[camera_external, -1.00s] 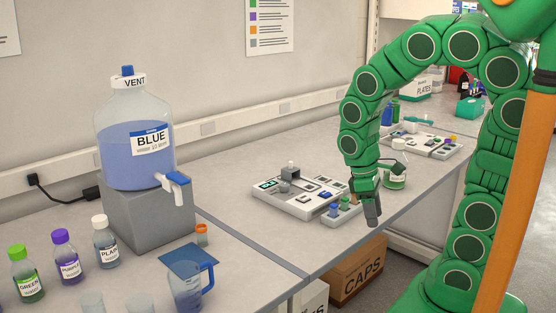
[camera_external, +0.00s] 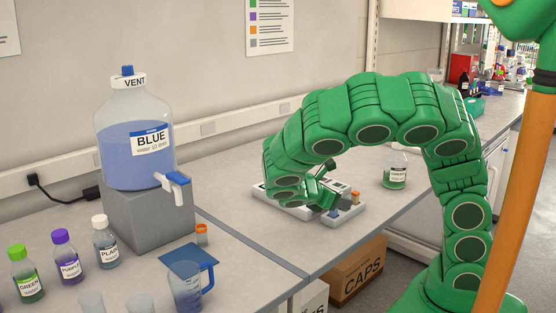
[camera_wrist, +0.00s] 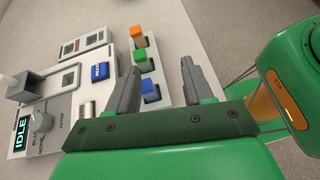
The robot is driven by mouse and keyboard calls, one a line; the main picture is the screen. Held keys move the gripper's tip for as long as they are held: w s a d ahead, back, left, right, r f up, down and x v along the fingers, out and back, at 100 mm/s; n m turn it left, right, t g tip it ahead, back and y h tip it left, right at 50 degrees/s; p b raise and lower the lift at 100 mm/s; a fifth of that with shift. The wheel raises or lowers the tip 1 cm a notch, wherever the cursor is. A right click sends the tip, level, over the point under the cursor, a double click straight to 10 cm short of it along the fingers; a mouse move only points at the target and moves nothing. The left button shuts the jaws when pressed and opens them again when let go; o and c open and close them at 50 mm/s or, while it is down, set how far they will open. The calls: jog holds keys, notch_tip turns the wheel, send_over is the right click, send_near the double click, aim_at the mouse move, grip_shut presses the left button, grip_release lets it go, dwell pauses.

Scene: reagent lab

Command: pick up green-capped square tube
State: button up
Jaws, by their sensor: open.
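The green-capped square tube (camera_wrist: 144,62) stands in a light rack between an orange-capped tube (camera_wrist: 138,36) and a blue-capped tube (camera_wrist: 150,88) in the wrist view. My gripper (camera_wrist: 160,64) is open, its grey fingers pointing toward the tube row. The left finger lies just left of the green cap and the right finger is well to its right. I cannot tell how far above the cap the tips are. In the external view my gripper (camera_external: 330,195) is low over the rack (camera_external: 350,213), and my arm hides the green cap.
A bench device with an IDLE display (camera_wrist: 22,132) stands left of the rack, with a grey block on it (camera_wrist: 22,88). A large BLUE carboy (camera_external: 138,150) and a beaker (camera_external: 187,285) are farther left. The bench edge is close in front.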

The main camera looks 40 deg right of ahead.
jog(key=shift+w+a+f+n+t+h, duration=0.1)
jog(key=shift+w+a+n+t+h, duration=0.4)
jog(key=shift+w+a+n, duration=0.35)
jog(key=shift+d, duration=0.15)
jog(key=shift+w+x, duration=0.2)
jog(key=shift+x, duration=1.7)
jog(key=shift+w+x, duration=0.25)
jog(key=shift+x, duration=1.65)
jog(key=shift+c, duration=0.3)
grip_shut()
